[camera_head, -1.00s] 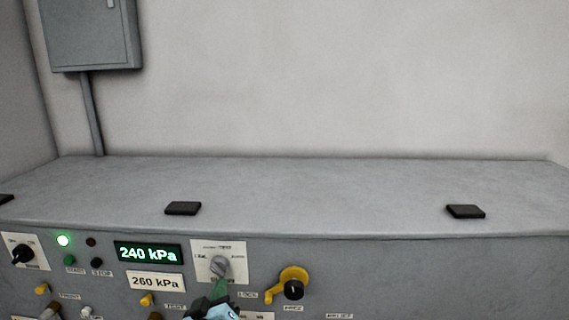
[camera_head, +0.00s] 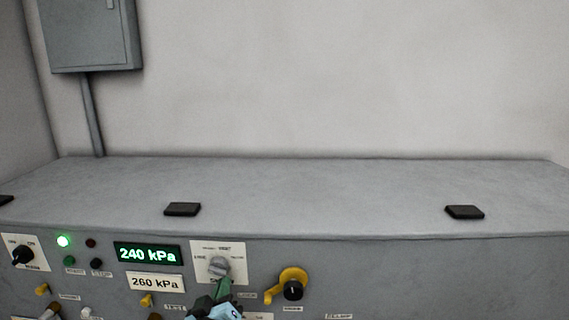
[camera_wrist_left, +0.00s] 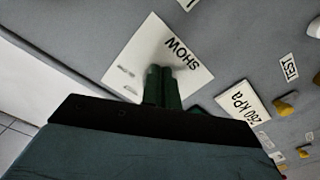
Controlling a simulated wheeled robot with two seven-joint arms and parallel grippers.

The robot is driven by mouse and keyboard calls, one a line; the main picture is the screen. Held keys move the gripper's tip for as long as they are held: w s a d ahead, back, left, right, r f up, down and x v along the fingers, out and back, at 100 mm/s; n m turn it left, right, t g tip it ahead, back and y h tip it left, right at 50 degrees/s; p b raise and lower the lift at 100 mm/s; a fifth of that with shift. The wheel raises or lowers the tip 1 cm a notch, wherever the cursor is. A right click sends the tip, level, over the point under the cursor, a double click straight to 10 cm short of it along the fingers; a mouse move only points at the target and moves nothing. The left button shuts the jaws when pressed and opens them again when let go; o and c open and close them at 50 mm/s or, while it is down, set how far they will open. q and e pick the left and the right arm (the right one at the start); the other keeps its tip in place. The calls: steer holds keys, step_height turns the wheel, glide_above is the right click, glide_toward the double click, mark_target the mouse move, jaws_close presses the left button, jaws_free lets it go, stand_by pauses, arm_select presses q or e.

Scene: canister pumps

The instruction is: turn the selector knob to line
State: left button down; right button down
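The selector knob (camera_head: 219,266) is grey and sits on a white label plate (camera_head: 238,249) on the front panel, right of the green display. Its plate also shows in the left wrist view (camera_wrist_left: 196,73), with the word SHOW legible; the knob is hidden there behind the fingers. My left gripper (camera_head: 224,286) has green fingers, with the tips at the knob's lower edge. In the left wrist view its fingers (camera_wrist_left: 161,85) stand close together over the plate. Whether they grip the knob is not clear. My right gripper is not in view.
A green display (camera_head: 148,253) reads 240 kPa, above a 260 kPa label (camera_head: 156,282). A yellow lever with a black knob (camera_head: 291,287) is close on the right. A black knob (camera_head: 22,254) and lit green lamp (camera_head: 63,241) are at left. The cabinet top (camera_head: 320,195) is mostly clear.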

arm_select(q)
steer(key=s+p, duration=0.1)
steer(key=s, duration=0.5)
steer(key=shift+a+f, duration=0.15)
steer(key=shift+f, duration=0.1)
